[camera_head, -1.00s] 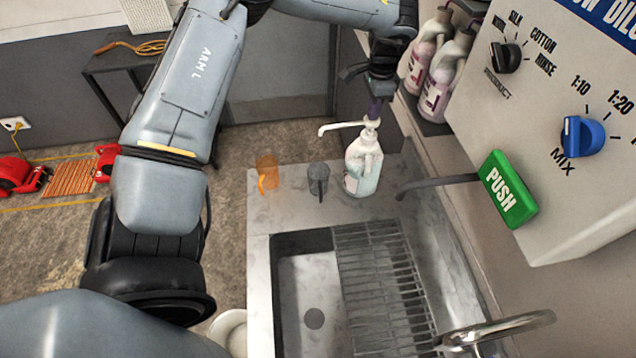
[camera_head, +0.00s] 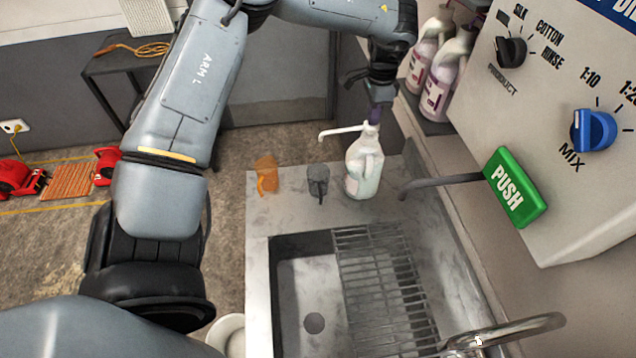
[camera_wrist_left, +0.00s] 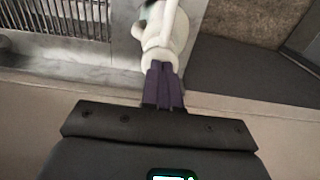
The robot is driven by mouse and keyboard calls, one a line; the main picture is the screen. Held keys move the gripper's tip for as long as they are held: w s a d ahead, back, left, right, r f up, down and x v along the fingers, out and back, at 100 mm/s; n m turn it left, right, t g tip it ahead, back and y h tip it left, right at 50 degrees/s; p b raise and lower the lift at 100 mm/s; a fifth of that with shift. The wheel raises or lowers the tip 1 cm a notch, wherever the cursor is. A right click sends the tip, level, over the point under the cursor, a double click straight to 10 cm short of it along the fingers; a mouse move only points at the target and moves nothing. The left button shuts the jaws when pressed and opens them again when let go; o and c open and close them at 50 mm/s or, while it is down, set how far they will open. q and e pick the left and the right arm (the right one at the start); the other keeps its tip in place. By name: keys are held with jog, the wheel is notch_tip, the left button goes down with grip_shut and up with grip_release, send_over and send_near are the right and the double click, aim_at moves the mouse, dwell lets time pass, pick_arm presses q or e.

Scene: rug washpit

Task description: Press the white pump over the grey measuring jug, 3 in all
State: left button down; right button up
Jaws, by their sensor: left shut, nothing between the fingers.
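The white pump (camera_head: 343,132) tops a white bottle (camera_head: 364,169) that stands upright on the counter beside the sink. Its spout points left, over the grey measuring jug (camera_head: 318,180). The jug stands on the counter just left of the bottle. My left gripper (camera_head: 376,116) is shut and empty, with its fingertips at the top of the pump head. In the left wrist view my purple fingers (camera_wrist_left: 163,88) are together and overlap the pump top; whether they touch it I cannot tell. My right gripper is not in view.
An orange jug (camera_head: 266,175) stands left of the grey one. A steel sink (camera_head: 290,285) with a rack (camera_head: 383,280) lies in front. The dilution panel with a green push button (camera_head: 515,188) and the purple-labelled bottles (camera_head: 437,84) flank the right side.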

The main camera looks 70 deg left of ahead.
pick_arm(q)
jog(key=shift+r+p, duration=1)
jog(key=shift+r, duration=0.85)
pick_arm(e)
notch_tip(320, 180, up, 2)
pick_arm(q)
jog(key=shift+f, duration=0.2)
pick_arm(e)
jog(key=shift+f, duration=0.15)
